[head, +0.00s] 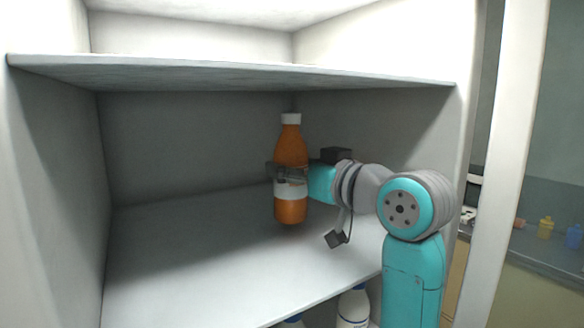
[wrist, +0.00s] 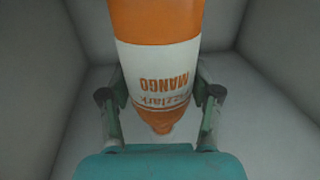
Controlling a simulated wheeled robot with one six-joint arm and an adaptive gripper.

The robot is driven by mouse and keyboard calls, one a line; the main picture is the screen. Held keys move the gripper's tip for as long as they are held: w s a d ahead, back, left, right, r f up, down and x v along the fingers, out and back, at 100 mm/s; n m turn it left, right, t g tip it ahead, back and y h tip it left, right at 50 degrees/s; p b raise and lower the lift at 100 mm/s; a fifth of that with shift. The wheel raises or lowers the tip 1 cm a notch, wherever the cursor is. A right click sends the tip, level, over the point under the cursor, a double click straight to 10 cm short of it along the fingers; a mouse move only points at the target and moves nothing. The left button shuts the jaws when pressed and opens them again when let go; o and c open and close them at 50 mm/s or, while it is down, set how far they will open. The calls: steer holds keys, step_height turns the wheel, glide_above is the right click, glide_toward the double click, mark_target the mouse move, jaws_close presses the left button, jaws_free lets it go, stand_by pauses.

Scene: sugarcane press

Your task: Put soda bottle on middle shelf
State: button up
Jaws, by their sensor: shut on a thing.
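The soda bottle (head: 291,150) is orange with a white cap and a white label. In the head view it is upright inside the shelf unit, in the space above the middle shelf (head: 190,255). My gripper (head: 287,172) is shut around the bottle's middle, at the label. In the wrist view the bottle (wrist: 158,55) appears upside down, with the label reading "MANGO", between my two gripper fingers (wrist: 160,100). The bottle's base seems to be over the shelf surface; I cannot tell whether it touches.
An upper shelf (head: 230,73) runs above the bottle's cap. Side walls and a back wall (head: 190,140) enclose the space. The middle shelf is bare around the bottle. White bottles (head: 353,308) with blue caps stand below it. A counter with small bottles (head: 545,228) is at far right.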

steer(key=shift+f, duration=0.55)
steer(key=o, duration=1.6)
steer(key=shift+f, duration=0.1)
steer(key=shift+c, duration=0.2)
steer(key=shift+d+r, duration=0.1)
steer(key=shift+r, duration=0.6)
steer(key=v, duration=1.2)
